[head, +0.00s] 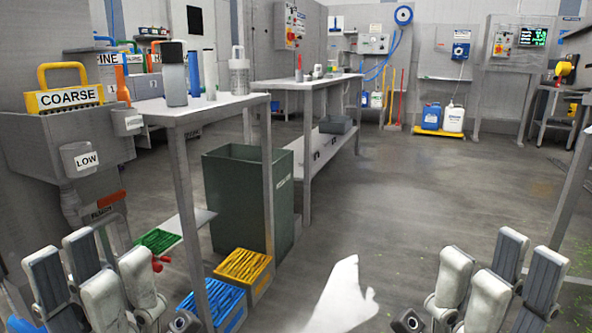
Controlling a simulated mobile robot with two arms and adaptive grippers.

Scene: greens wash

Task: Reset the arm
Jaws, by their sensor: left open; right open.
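My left gripper (95,285) is at the bottom left of the head view, its fingers spread apart with nothing seen between them. It is in front of the sink unit and the near table. My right gripper (482,285) is at the bottom right, open and empty, above the bare floor. The lower parts of both grippers are cut off by the picture's bottom edge.
A steel table (215,106) holding bottles stands at left, beside a green bin (250,195). A yellow crate (243,268) and a blue crate (214,303) sit on the floor. A grey sink unit (40,140) is at far left.

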